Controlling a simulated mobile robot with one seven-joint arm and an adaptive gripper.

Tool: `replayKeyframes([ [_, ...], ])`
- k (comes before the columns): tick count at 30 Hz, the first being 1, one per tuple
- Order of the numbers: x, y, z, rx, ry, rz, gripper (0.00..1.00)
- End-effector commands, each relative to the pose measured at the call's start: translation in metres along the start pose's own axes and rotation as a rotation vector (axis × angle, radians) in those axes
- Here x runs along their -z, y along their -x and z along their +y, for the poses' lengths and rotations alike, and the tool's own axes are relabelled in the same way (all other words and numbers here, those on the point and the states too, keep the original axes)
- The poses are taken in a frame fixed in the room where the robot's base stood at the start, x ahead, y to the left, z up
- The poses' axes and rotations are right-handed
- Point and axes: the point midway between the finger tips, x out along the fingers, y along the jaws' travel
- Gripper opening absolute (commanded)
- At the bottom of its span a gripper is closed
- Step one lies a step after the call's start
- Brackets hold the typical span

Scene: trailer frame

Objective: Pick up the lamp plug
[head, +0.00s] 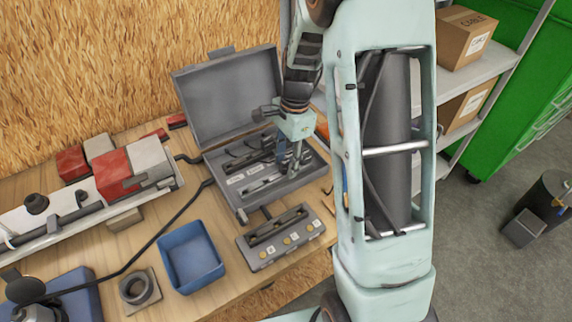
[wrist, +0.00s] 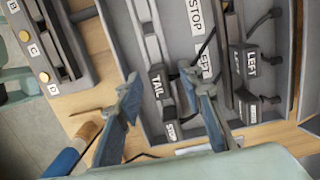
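An open grey case (head: 243,200) stands on the workbench and holds several dark plugs with cables in compartments. Another dark plug labelled LEFT (wrist: 245,65) lies to the right, and a STOP label shows above and another below. None reads "lamp", so I cannot tell which label marks the lamp plug. My gripper (wrist: 159,80) is open over the case, its fingers on either side of the TAIL plug, with no clear contact. In the head view my gripper (head: 296,160) partly hides the case's interior.
A grey block with lettered sockets (head: 280,236) lies in front of the case. A blue bin (head: 192,258) and a square part with a ring (head: 140,289) stand left of it. The raised case lid (head: 228,92) is behind. A red-and-white lamp unit (head: 135,168) is at left.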

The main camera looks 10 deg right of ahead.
Motion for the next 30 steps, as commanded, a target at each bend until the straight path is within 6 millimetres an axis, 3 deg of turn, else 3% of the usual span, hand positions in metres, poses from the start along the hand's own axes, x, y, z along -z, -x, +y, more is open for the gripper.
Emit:
replayKeyframes([
  [8,-0.0001,-0.0041,-0.0002,0.001,0.0,0.0,0.35],
  [17,0.0,-0.0039,-0.0002,0.001,0.0,0.0,0.04],
  [30,-0.0006,0.0018,-0.0003,0.001,0.0,0.0,0.04],
])
